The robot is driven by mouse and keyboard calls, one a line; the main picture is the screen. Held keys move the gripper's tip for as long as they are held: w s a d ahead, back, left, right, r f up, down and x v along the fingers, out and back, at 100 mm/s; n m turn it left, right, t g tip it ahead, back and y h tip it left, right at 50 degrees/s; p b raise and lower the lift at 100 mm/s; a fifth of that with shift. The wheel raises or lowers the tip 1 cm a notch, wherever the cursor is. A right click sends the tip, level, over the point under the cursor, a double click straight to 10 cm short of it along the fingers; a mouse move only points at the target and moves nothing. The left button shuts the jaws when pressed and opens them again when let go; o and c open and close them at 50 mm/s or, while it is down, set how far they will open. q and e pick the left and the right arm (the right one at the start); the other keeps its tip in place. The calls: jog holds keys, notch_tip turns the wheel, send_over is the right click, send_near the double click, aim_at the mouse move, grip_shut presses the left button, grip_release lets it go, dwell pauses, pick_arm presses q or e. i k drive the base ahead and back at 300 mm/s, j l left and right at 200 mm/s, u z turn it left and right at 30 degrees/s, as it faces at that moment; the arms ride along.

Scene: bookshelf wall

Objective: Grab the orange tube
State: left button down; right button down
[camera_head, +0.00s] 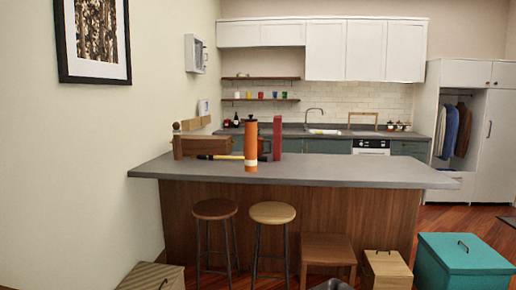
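The orange tube (251,147) stands upright on the grey top of the wooden counter (340,172), left of the middle. It is a tall cylinder with a dark band near its top. Nothing holds it. Neither my left nor my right gripper shows in the head view.
A black and yellow item (218,157) lies left of the tube, by a brown box (206,144). A red upright object (277,138) stands behind right. Two stools (272,213), a low wooden table (328,249), a wooden box (386,268) and a teal box (464,264) stand in front.

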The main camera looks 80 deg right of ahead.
aim_at(250, 128)
jog(key=z, duration=2.55)
jog(key=i+l, duration=0.15)
jog(key=i, duration=0.5)
jog(key=i+l, duration=0.1)
jog(key=i, duration=0.55)
jog(key=i+l, duration=0.15)
jog(key=i, duration=0.5)
jog(key=l+z, duration=0.05)
